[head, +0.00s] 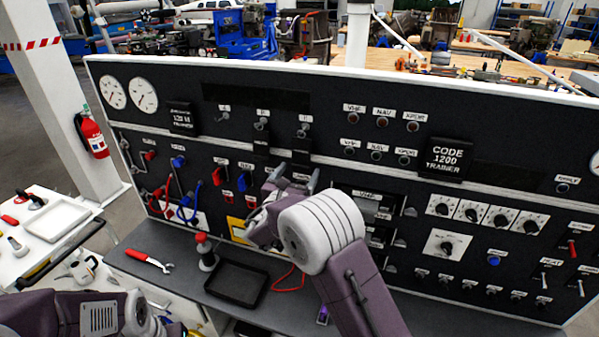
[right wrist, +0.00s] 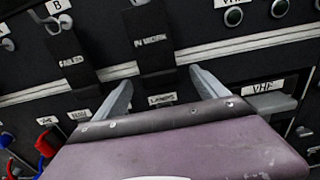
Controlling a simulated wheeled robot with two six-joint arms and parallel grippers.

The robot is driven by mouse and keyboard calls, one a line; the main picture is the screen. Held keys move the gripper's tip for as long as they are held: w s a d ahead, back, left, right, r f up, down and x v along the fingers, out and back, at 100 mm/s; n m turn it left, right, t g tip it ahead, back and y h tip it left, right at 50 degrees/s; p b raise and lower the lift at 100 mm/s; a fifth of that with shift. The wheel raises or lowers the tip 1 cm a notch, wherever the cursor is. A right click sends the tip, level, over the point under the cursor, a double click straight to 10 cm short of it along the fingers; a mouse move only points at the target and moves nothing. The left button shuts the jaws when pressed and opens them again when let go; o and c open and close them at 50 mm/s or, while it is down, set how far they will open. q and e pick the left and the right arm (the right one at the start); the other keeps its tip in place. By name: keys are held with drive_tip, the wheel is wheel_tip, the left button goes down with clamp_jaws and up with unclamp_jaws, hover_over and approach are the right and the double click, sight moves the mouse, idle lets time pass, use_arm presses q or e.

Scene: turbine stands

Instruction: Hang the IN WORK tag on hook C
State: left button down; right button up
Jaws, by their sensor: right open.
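My right gripper (head: 296,177) is open, pointing at the panel. Its fingertips (right wrist: 158,82) are apart, on either side of the tag's lower part, without visible contact. My left arm shows at the lower left; its gripper is not in view.
A black FAILED tag (right wrist: 70,50) hangs from hook B (right wrist: 58,18), left of my fingers. Hook A (head: 223,116) looks bare. A black tray (head: 236,283), a red-handled wrench (head: 148,260) and a red-capped item (head: 206,252) are on the grey ledge.

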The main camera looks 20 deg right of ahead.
drive_tip(key=shift+b+v, duration=0.55)
drive_tip(key=shift+v, duration=2.25)
